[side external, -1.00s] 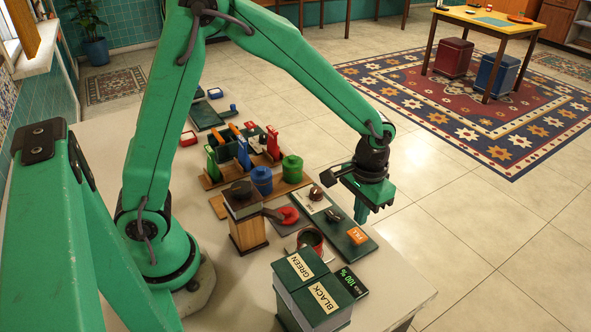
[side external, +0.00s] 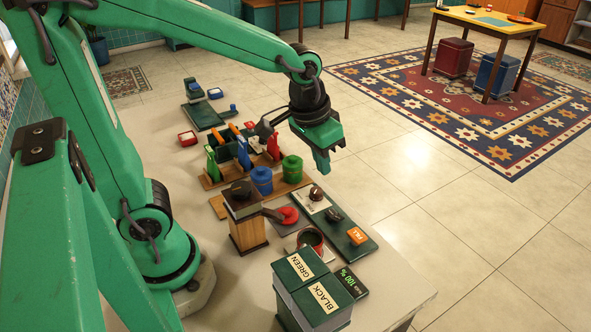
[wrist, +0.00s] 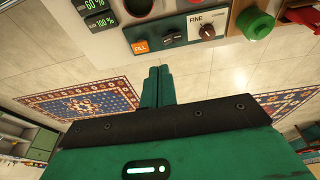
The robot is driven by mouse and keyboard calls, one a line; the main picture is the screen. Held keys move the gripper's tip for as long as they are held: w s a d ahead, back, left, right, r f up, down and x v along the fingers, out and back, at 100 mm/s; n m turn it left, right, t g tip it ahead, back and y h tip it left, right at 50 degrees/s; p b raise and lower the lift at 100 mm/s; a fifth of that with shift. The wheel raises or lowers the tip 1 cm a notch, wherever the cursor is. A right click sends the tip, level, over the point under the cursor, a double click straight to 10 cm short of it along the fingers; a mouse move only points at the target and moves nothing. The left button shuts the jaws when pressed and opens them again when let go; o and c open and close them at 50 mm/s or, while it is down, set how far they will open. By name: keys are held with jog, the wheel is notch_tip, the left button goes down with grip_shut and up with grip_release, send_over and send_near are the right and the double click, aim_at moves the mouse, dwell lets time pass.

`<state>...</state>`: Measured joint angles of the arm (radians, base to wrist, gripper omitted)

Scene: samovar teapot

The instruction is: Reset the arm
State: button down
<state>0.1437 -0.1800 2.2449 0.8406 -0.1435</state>
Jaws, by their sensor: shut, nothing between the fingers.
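My gripper (side external: 322,160) is green with a black collar and hangs in the air above the right edge of the table, higher than the objects on it. Its fingers are together and hold nothing; they also show in the wrist view (wrist: 157,85). My arm reaches over the table from the left. The gripper appears clear of the green canister (side external: 291,169) and the blue canister (side external: 262,180) in the side view.
The table holds a panel with an orange FILL button (side external: 357,236), a dark knob (side external: 316,193), GREEN and BLACK boxes (side external: 312,290), a wooden grinder (side external: 246,232) and coloured stands. Tiled floor lies open right of the table. A patterned rug (side external: 440,110) lies beyond.

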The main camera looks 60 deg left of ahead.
jog(key=s+a+r+t, duration=0.1)
jog(key=s+a+r, duration=0.1)
jog(key=s, duration=0.3)
jog(key=s+a+r+t, duration=0.1)
jog(key=s+a+r, duration=0.1)
jog(key=s, duration=0.3)
jog(key=shift+a+r+t, duration=0.35)
jog(key=shift+r+t, duration=0.05)
jog(key=shift+r, duration=0.1)
dwell(0.4)
